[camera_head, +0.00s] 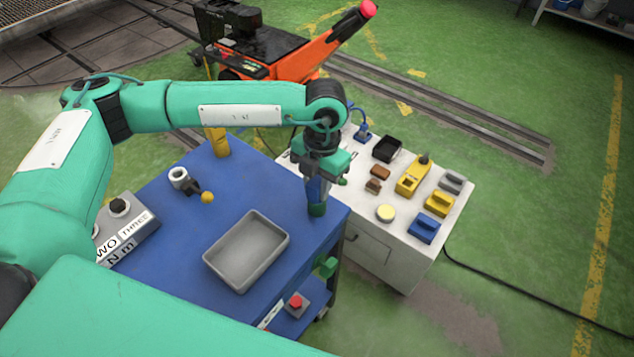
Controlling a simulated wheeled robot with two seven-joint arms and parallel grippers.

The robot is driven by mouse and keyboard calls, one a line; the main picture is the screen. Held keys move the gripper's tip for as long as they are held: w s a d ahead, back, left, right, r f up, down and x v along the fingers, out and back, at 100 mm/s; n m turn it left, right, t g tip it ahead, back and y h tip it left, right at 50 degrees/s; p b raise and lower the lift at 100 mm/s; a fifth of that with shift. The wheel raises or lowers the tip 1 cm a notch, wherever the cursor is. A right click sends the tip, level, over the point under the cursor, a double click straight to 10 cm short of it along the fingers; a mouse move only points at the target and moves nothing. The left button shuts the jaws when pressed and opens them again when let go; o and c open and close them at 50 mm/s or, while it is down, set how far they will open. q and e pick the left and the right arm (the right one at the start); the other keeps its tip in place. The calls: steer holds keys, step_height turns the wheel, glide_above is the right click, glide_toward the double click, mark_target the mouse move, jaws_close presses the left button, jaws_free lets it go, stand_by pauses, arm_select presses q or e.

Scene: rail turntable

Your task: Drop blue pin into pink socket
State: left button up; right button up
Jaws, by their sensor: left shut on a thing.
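My left gripper (318,208) points down over the right corner of the blue table, beside the white cabinet. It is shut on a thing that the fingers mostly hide. A narrow dark-blue piece (313,189) shows between the wrist and the green fingertip, and it looks like the blue pin. I cannot tell whether it touches the table. I cannot make out a pink socket in this view. My right gripper is not in view.
The white cabinet (400,244) carries several small blocks, a black bin (387,148) and a blue fixture (363,134).

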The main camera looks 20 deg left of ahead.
arm_select(q)
steer(key=shift+r, duration=0.1)
jaws_close()
steer(key=shift+r, duration=0.5)
steer(key=shift+r, duration=0.15)
steer(key=shift+r+p, duration=1.1)
steer(key=shift+r, duration=1.9)
steer(key=shift+r, duration=0.1)
steer(key=shift+r+p, duration=0.95)
steer(key=shift+r, duration=1.45)
